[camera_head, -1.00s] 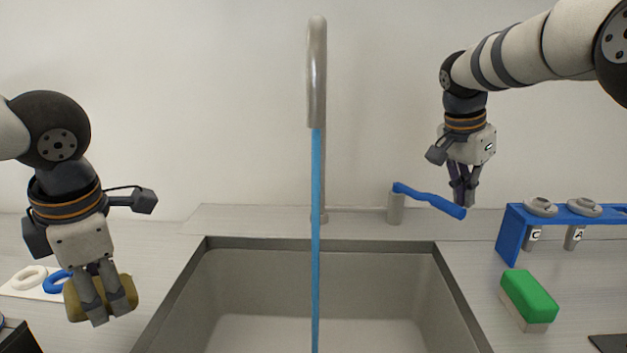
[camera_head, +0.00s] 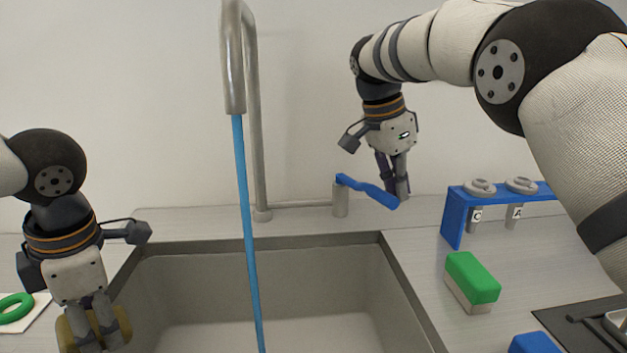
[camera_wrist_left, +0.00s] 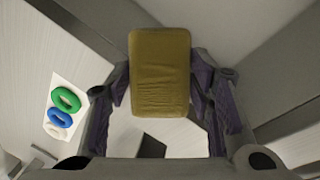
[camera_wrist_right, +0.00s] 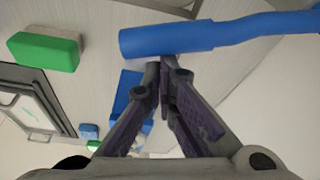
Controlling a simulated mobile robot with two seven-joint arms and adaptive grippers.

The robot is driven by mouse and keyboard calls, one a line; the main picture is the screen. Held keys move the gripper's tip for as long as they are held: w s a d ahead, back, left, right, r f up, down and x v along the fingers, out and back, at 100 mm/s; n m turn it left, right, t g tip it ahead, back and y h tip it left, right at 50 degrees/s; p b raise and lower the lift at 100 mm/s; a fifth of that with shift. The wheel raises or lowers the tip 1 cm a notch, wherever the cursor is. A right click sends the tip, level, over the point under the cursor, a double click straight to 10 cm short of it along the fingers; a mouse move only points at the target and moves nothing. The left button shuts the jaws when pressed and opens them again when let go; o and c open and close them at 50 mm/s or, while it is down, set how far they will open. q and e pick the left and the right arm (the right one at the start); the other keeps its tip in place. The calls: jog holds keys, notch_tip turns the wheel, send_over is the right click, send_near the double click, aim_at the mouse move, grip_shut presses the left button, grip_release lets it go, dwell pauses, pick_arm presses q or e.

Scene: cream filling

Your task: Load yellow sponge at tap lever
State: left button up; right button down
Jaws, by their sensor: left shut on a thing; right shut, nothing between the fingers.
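The yellow sponge (camera_head: 124,323) is in my left gripper (camera_head: 98,340), low at the left near the sink's left edge. The left wrist view shows the sponge (camera_wrist_left: 160,72) between the finger pads, its broad face towards the camera. My right gripper (camera_head: 396,196) is shut and empty at the free end of the blue tap lever (camera_head: 366,189). In the right wrist view the closed fingertips lie right by the lever (camera_wrist_right: 165,40); I cannot tell if they touch it. A blue water stream (camera_head: 246,230) falls from the grey tap (camera_head: 234,65).
The sink (camera_head: 270,280) lies below the tap. Right of it are a green-and-white sponge (camera_head: 472,280), a blue rack (camera_head: 454,218) with grey items labelled C and A, and a dark tray (camera_head: 570,325). Rings, one green (camera_head: 15,307), lie on a white card at left.

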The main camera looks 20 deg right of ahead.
aim_at(385, 194)
jog(key=a, duration=0.2)
jog(key=s+a+m, duration=0.1)
jog(key=shift+a+r, duration=0.3)
jog(key=shift+a, duration=0.05)
jog(key=shift+a+m, duration=0.3)
jog(key=shift+a, duration=0.65)
jog(key=shift+f+g, duration=0.1)
jog(key=shift+g, duration=0.2)
